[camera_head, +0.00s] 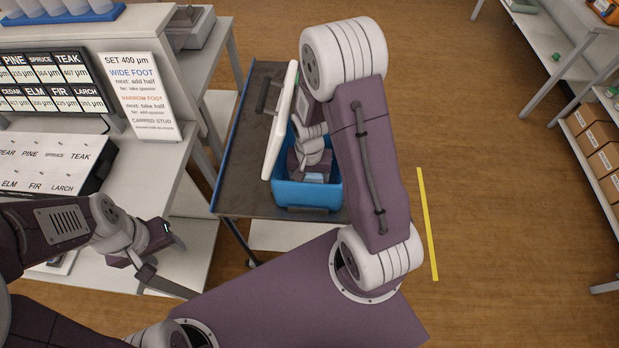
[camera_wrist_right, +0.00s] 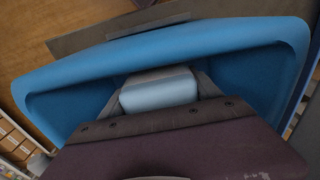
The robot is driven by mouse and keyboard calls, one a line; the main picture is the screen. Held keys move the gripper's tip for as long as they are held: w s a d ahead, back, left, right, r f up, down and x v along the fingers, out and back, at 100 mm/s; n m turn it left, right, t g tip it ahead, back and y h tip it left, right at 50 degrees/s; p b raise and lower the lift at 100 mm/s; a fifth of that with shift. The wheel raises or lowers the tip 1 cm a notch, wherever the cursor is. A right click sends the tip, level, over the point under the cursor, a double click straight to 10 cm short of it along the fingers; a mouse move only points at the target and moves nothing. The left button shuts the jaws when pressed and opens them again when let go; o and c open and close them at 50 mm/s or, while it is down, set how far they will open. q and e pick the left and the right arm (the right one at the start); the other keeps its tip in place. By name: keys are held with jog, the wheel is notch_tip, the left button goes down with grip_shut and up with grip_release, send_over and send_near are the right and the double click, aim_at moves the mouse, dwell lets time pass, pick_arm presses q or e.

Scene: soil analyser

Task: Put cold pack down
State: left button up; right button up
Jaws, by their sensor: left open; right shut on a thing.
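The cold pack (camera_wrist_right: 158,92) is a light blue block between the fingers of my right gripper (camera_wrist_right: 160,90), inside a blue cool box (camera_wrist_right: 75,80). In the head view the cold pack (camera_head: 314,178) shows as a small pale patch in the blue box (camera_head: 307,195). My right arm reaches down into the box and hides much of its inside. Whether the pack touches the box floor I cannot tell. The box's white lid (camera_head: 280,122) stands open on its left side. My left gripper (camera_head: 168,262) is open and empty at the lower left, by the white bench.
The box stands on a dark-topped cart (camera_head: 240,170) with a handle-like dark item (camera_head: 263,96) behind the lid. A bench with signs (camera_head: 135,95) is at left. Shelves with brown boxes (camera_head: 600,150) are at right. The wooden floor between is clear, with a yellow strip (camera_head: 427,222).

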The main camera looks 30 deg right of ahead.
jog(key=shift+d+f, duration=0.1)
jog(key=shift+f, duration=0.05)
jog(key=o, duration=2)
jog(key=shift+r, duration=0.5)
notch_tip(320, 180, up, 7)
jog(key=shift+s+f+p, duration=0.1)
jog(key=shift+s+p, duration=0.05)
jog(key=shift+p, duration=0.4)
